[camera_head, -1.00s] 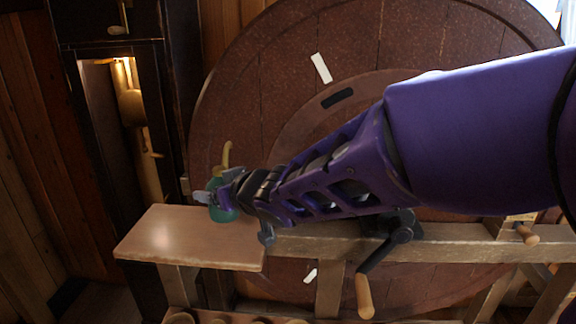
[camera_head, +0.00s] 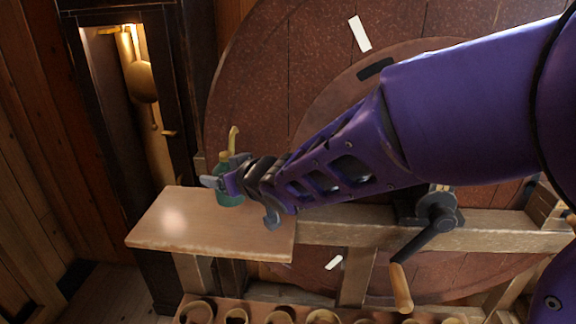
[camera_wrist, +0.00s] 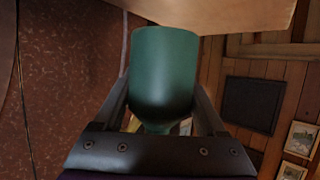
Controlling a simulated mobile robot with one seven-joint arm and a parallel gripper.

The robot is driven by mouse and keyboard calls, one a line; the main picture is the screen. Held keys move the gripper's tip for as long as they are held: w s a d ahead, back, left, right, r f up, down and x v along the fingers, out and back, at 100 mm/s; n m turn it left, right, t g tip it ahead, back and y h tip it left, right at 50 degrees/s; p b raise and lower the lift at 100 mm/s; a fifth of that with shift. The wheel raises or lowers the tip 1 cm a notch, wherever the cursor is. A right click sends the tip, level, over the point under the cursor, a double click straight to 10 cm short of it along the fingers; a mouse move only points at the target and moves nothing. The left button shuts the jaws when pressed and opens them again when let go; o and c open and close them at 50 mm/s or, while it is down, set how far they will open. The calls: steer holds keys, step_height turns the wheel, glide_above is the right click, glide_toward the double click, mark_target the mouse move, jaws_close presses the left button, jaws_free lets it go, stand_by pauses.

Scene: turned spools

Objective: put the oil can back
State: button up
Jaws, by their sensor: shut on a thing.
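The oil can (camera_head: 229,197) is green with a yellow-tan spout pointing up. My gripper (camera_head: 226,181) is shut on it, with a finger on each side of its body. In the head view the can is upright at the back edge of the wooden shelf board (camera_head: 180,222). I cannot tell whether its base touches the board. In the wrist view the can (camera_wrist: 165,70) fills the space between the fingers, and the board (camera_wrist: 225,14) shows close beyond its base.
A large reddish-brown wheel (camera_head: 265,90) stands just behind the can. A crank with a wooden handle (camera_head: 401,288) juts out at the right. A tray of round cups (camera_head: 235,317) lies below. A tall dark clock case (camera_head: 172,60) stands at the left. The board's front is bare.

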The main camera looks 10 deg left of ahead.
steer(key=shift+f+b, duration=0.9)
steer(key=shift+f, duration=1.7)
steer(key=shift+f, duration=0.2)
steer(key=o, duration=1.5)
steer(key=shift+c, duration=0.2)
